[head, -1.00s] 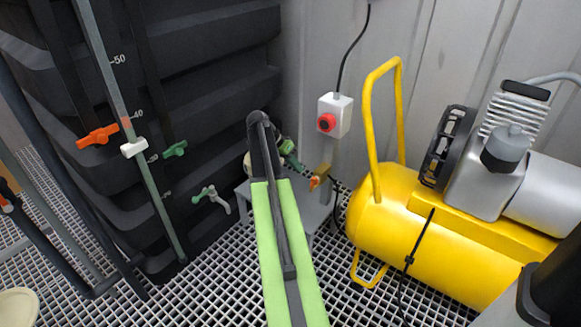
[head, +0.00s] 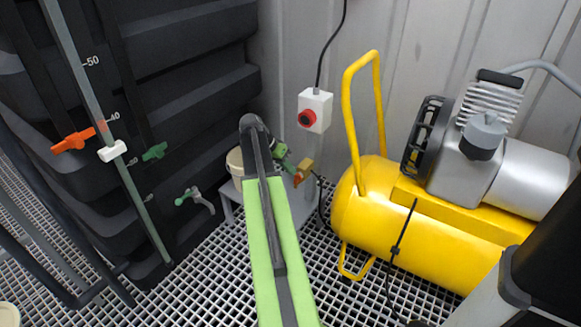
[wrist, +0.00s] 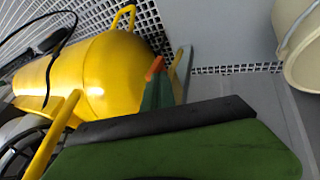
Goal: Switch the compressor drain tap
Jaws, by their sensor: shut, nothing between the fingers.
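The compressor drain tap, a small brass body (head: 305,166) with an orange lever (head: 297,178), is low in front of the wall, left of the yellow compressor (head: 425,225). My gripper (head: 289,165) is green, shut and empty, with its tips close to the left of the tap. In the wrist view the shut fingers (wrist: 156,88) point towards the compressor tank (wrist: 115,70). An orange tip (wrist: 155,68) shows at their end; I cannot tell whether it is the lever. Contact with the tap cannot be made out. My arm hides part of the area.
A cream bucket (head: 236,165) on a grey stand (head: 228,205) is left of my gripper; it also shows in the wrist view (wrist: 300,45). A red-button switch box (head: 315,109) is above the tap. A black tank (head: 190,80) with an orange valve (head: 73,140) fills the left.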

